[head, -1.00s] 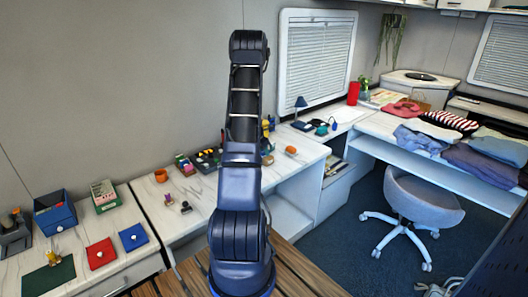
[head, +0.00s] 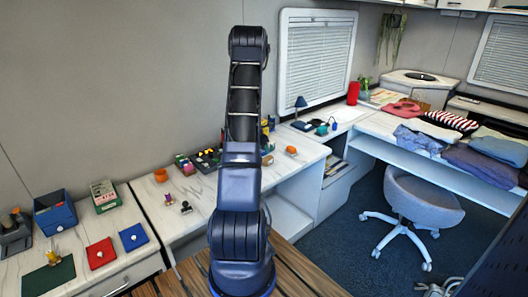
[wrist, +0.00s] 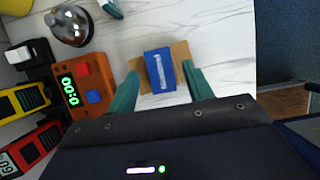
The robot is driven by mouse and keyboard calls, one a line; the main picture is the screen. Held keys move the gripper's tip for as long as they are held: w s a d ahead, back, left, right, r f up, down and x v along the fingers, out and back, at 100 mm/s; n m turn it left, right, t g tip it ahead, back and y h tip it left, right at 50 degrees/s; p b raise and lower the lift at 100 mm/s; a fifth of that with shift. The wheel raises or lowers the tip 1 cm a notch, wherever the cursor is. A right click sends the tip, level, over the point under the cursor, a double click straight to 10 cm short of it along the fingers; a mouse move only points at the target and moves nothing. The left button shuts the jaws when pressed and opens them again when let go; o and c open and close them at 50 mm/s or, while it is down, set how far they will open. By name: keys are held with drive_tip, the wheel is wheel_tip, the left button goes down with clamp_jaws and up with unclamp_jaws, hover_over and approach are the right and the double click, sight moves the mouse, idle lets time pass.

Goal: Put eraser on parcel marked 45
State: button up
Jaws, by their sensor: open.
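A blue block with white printing (wrist: 160,71), which looks like the eraser, lies on a small brown piece (wrist: 180,52) on the white marbled desktop in the wrist view. The brown piece may be the parcel; no number 45 is readable on it. My gripper (wrist: 161,68) is open, with one green finger on each side of the blue block and brown piece. I see no grip on either. In the head view my arm hides the gripper and this spot.
Left of my gripper in the wrist view are an orange timer (wrist: 84,85) with green digits, a silver bell (wrist: 70,24), and yellow (wrist: 24,100) and red (wrist: 33,150) devices. The desktop (wrist: 220,30) right of the block is clear up to its edge.

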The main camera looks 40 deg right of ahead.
drive_tip(key=a+r+m, duration=0.2)
drive_tip(key=a+r, duration=0.6)
drive_tip(key=r, duration=0.3)
drive_tip(key=a+r+m, duration=0.2)
drive_tip(key=a+r, duration=0.6)
drive_tip(key=r, duration=0.2)
drive_tip(key=s+a+r+m+t, duration=0.1)
drive_tip(key=s+a+r+m, duration=0.2)
drive_tip(key=a+r, duration=0.4)
drive_tip(key=s+a+r+m+t, duration=0.15)
drive_tip(key=s+a+r, duration=0.25)
drive_tip(key=a, duration=0.5)
drive_tip(key=s+a+r+m+t+y, duration=0.2)
drive_tip(key=s+a+m, duration=0.7)
drive_tip(key=s+a, duration=1.2)
wheel_tip(320, 180, up, 2)
drive_tip(key=shift+s+r+y, duration=0.2)
drive_tip(key=shift+s+y, duration=0.3)
drive_tip(key=shift+y, duration=0.7)
